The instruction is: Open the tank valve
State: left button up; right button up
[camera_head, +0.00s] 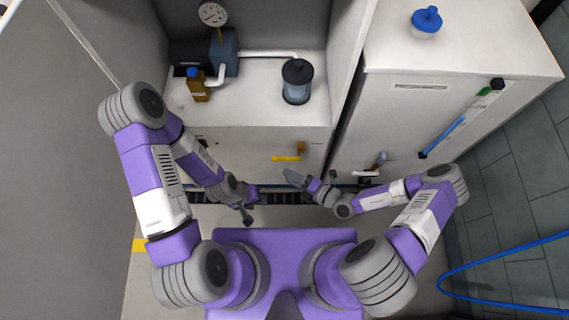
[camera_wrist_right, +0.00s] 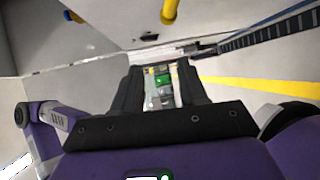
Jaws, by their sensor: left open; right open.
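A yellow lever handle (camera_head: 287,158) lies level across the front of the left counter, with a brass-coloured fitting (camera_head: 301,147) above its right end. A second valve with a pale lever (camera_head: 366,173) and a dark bluish fitting (camera_head: 380,158) sits low on the white tank-like cabinet (camera_head: 455,95). I cannot tell which valve is the tank's. My right gripper (camera_head: 295,178) is open, just below the yellow lever in the picture. In the right wrist view, my right gripper (camera_wrist_right: 164,72) has its fingers apart, with a yellow part (camera_wrist_right: 170,10) beyond. My left gripper (camera_head: 246,213) is open, lower left.
The left counter holds a gauge (camera_head: 213,14), a blue-capped amber bottle (camera_head: 198,86) and a dark-lidded canister (camera_head: 297,82). A blue-lidded jar (camera_head: 426,22) stands on the cabinet. A blue hose (camera_head: 505,258) loops at lower right. A dark slotted strip (camera_head: 285,198) runs along the floor.

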aim_at(285, 158)
jog(key=w+a+f+m+t+b, duration=0.1)
jog(key=w, duration=0.2)
jog(key=w+f+m+t+h, duration=0.1)
jog(key=w+m, duration=0.1)
jog(key=w+a+f+m+h+b, duration=0.1)
jog(key=w, duration=0.2)
jog(key=shift+w+a+f+m+t+b, duration=0.15)
jog(key=shift+w+a+m+t+b, duration=0.15)
jog(key=shift+t+b, duration=0.1)
grip_shut()
